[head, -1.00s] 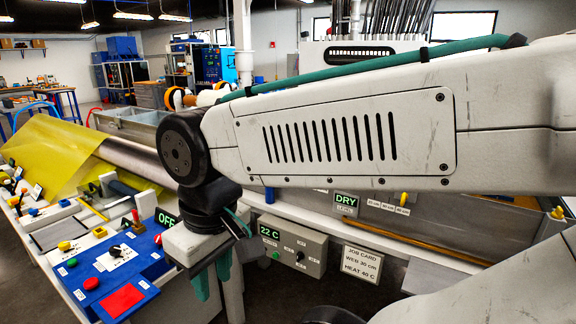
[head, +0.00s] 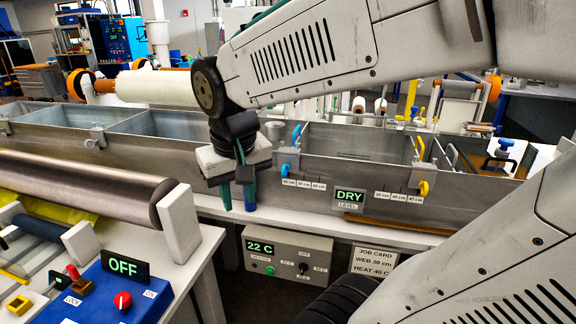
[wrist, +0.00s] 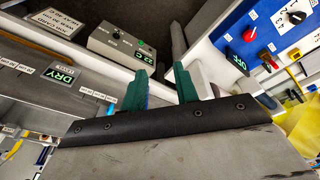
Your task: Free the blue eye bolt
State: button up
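A small blue bolt-like piece (head: 296,134) stands upright at the tank's front rim in the head view, just right of my gripper. A blue fitting (head: 287,166) hangs on the grey clamp block below it. I cannot tell which of these is the eye bolt, or see its loop. My gripper (head: 238,194) points down in front of the tank wall, left of the blue parts and apart from them. Its two green fingers are spread with nothing between them, as the wrist view (wrist: 162,88) also shows.
The long metal tank (head: 340,196) runs across, with yellow fittings (head: 424,187) farther right. A sign reading DRY (head: 349,195) is on its front. A control box (head: 287,256) reading 22 C is below. A metal roller (head: 90,186) and blue OFF panel (head: 125,290) are at left.

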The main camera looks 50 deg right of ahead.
jog(key=w+d+m+h, duration=0.1)
jog(key=w+d+m, duration=0.3)
jog(key=w+d, duration=0.45)
jog(key=m+h, duration=0.2)
jog(key=m, duration=0.3)
send_near(284, 166)
notch_tip(284, 166, down, 3)
jog(key=x, duration=0.5)
jog(key=d+x, duration=0.1)
jog(key=x, duration=0.1)
jog(key=shift+w+d, duration=0.15)
jog(key=shift+w, duration=0.2)
jog(key=shift+d+f, duration=0.2)
jog(key=shift+f, duration=0.2)
grip_shut()
